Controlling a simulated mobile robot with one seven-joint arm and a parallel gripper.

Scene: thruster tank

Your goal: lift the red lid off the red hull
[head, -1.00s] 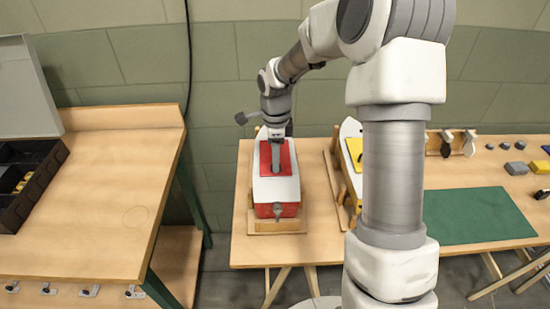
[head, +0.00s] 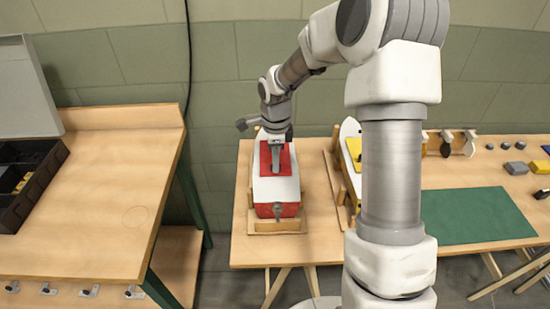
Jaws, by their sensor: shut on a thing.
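The red hull (head: 277,210) rests in a wooden cradle at the left end of the right-hand table. It has a white deck and a red lower body. The red lid (head: 285,163) lies at the deck, around the foot of my gripper. My gripper (head: 275,168) points down over the lid and is shut on it, seen from far off. The fingertips and the grip itself are too small to see clearly. I cannot tell whether there is a gap between lid and deck.
A second white hull with a yellow lid (head: 354,150) stands in a cradle to the right, partly behind my arm. A green mat (head: 475,216) lies further right. The left bench (head: 110,200) holds a dark open case (head: 28,180). Bare tabletop lies left of the red hull's cradle.

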